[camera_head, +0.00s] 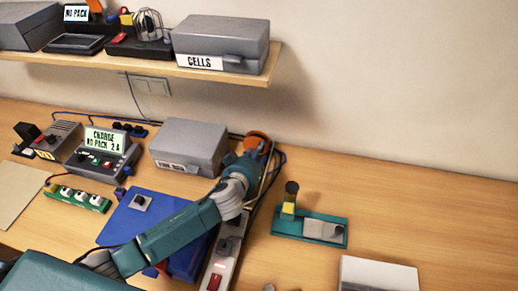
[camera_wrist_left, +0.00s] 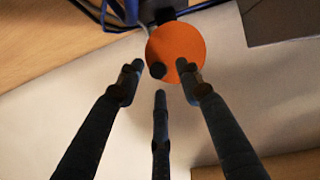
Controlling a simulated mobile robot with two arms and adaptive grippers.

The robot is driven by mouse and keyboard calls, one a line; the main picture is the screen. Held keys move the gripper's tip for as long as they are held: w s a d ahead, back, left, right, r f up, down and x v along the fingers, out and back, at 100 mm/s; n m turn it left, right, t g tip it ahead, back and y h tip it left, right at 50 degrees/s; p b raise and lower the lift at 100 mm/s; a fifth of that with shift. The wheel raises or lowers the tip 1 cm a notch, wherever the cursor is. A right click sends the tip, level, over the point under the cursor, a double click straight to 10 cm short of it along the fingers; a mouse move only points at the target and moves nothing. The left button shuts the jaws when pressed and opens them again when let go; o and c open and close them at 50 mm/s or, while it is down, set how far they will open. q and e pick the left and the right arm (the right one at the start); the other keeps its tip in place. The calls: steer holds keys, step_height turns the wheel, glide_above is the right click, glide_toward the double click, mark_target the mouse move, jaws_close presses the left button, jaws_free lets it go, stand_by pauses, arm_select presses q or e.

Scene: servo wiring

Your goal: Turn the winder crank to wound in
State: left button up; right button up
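The winder shows as an orange disc (camera_head: 257,141) at the back of the bench, beyond the end of my left arm. In the left wrist view the orange disc (camera_wrist_left: 180,52) carries a small dark crank knob (camera_wrist_left: 157,70) near its lower left edge. My left gripper (camera_wrist_left: 159,78) has its three dark fingers spread, with the knob showing in the gap between the fingertips. I see no finger clearly touching it. In the head view my left gripper (camera_head: 243,163) is just in front of the disc and partly hides the winder's body. My right gripper is in neither view.
A grey case (camera_head: 188,145) stands left of the winder. A blue box (camera_head: 150,215) and a power strip (camera_head: 228,250) lie under and beside my left arm. A green fixture (camera_head: 310,228) stands to the right. Dark cables run behind the winder. A shelf (camera_head: 225,73) hangs above.

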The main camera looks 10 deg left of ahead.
arm_select(q)
steer(key=shift+x, duration=0.75)
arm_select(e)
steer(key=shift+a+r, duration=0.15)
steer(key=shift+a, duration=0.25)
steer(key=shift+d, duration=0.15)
arm_select(q)
steer(key=shift+c, duration=0.2)
jaws_close()
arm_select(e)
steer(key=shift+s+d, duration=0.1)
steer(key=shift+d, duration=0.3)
arm_select(q)
steer(key=shift+d+f+m, duration=0.1)
steer(key=shift+m, duration=0.2)
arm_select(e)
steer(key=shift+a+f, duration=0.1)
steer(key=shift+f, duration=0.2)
